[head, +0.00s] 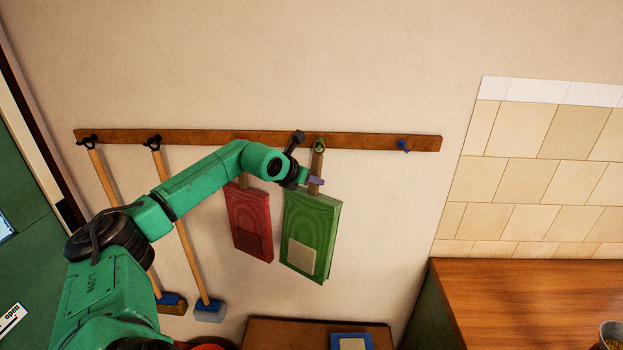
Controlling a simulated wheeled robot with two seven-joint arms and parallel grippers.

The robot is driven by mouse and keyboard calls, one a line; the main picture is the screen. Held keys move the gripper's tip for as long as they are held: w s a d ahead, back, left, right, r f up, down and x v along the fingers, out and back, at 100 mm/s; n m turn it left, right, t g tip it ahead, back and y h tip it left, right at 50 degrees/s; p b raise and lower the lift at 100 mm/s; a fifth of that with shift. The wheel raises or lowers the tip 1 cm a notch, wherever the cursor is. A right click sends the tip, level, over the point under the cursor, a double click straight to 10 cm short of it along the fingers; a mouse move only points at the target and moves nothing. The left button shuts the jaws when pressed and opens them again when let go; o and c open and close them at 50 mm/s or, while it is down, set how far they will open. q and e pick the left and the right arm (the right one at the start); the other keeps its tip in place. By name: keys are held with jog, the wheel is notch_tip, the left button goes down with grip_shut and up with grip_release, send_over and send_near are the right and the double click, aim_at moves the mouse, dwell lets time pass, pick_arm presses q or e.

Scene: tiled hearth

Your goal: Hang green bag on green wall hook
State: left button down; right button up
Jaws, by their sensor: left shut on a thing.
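The green bag (309,235) hangs upright below the wooden wall rail, with a pale patch on its front. Its tan strap (317,165) reaches up to the green wall hook (320,145). The strap's top overlaps the hook in the picture; I cannot tell whether its loop is around the hook. My left gripper (316,181) is shut on the green bag at its strap, just above the bag's body and below the hook. My right gripper is not in view.
A red bag (250,222) hangs just left of the green one. Two brooms hang from black hooks at the rail's (375,141) left. A blue hook (403,146) at the right is empty. A wooden counter (540,300) stands at the right.

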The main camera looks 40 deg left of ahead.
pick_arm(q)
jog(key=shift+r, duration=0.1)
jog(key=shift+c, duration=2.2)
grip_release()
jog(key=shift+b+v, duration=2.2)
jog(key=shift+b, duration=0.9)
